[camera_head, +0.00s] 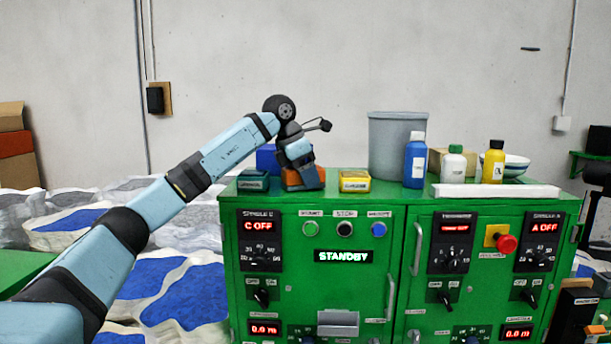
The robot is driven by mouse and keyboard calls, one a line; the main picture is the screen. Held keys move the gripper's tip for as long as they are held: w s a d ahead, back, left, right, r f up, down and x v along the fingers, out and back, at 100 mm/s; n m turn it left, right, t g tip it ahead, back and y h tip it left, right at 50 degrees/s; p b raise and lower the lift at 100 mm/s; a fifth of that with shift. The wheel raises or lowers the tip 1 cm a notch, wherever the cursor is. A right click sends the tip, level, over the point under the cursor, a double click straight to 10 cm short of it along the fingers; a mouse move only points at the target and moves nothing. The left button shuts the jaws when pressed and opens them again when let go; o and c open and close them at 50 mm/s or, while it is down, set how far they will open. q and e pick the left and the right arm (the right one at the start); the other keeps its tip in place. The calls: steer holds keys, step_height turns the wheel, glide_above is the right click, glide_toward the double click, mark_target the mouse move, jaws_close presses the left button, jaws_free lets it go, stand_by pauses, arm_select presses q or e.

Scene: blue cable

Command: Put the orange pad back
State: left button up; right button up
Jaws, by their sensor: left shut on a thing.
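The orange pad (320,174) is on top of the green cabinet, mostly hidden behind my left gripper. My right gripper is not in view.
A blue box (267,158) stands behind the gripper. A grey bin (390,145), blue bottle (415,160), white bottle (454,164), yellow bottle (493,162) and bowl (516,166) stand to the right. A white bar (497,191) lies along the front edge of the green cabinet (300,270).

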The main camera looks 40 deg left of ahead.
arm_select(q)
steer(key=shift+f, duration=0.15)
steer(key=o, duration=0.6)
steer(key=shift+d, duration=0.1)
steer(key=shift+o, duration=1.1)
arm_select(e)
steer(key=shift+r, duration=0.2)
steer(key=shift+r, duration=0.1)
arm_select(q)
steer(key=b+v, duration=0.2)
steer(key=v, duration=0.9)
steer(key=shift+s+a+r, duration=0.2)
steer(key=shift+r, duration=0.45)
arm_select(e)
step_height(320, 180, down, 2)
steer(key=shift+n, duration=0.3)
